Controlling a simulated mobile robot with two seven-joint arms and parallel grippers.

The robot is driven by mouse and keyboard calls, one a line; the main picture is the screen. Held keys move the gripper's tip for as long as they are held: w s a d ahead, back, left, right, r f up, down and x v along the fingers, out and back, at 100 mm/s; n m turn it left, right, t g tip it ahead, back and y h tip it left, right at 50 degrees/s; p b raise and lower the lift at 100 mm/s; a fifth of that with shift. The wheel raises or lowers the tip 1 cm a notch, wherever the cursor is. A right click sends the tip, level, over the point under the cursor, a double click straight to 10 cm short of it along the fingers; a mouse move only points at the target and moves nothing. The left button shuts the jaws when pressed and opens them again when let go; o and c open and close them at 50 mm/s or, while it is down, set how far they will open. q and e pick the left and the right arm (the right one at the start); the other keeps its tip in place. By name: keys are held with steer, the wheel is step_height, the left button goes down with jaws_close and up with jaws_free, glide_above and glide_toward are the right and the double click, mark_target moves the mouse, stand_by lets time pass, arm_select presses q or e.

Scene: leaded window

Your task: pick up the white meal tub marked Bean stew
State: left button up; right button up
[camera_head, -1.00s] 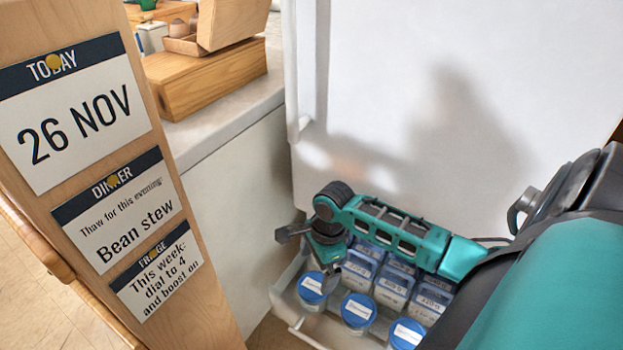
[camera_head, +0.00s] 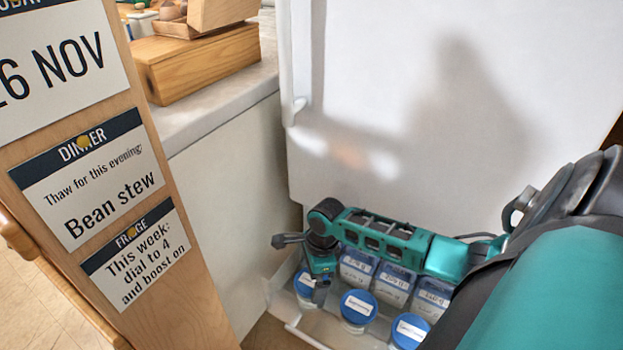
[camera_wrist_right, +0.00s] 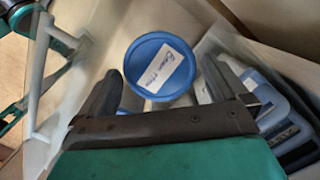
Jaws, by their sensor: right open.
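A round tub with a blue lid and a white label stands at the left front of the freezer drawer; its lid (camera_head: 303,285) is partly behind my right gripper (camera_head: 320,287). In the right wrist view the same kind of blue lid (camera_wrist_right: 160,66) lies just beyond and between the fingers of my right gripper (camera_wrist_right: 158,85). Its handwritten label looks like "Bean stew" but is blurred. The gripper is open, empty and apart from the tub as far as I can see. My left gripper is not in view.
The open white drawer (camera_head: 290,318) also holds two more blue-lidded round tubs (camera_head: 358,306) (camera_head: 409,331) and several rectangular labelled tubs (camera_head: 394,283). A wooden panel (camera_head: 185,285) with a card (camera_head: 92,180) reading "Bean stew" stands at left. A white door (camera_head: 400,90) rises behind.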

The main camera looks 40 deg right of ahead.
mark_target(311, 283)
step_height(311, 283, down, 4)
steer(key=shift+a+r+b, duration=0.15)
steer(key=shift+r+b, duration=0.1)
steer(key=shift+b, duration=0.5)
steer(key=shift+r, duration=0.1)
steer(key=c, duration=1)
steer(key=shift+c, duration=0.3)
steer(key=shift+r, duration=0.2)
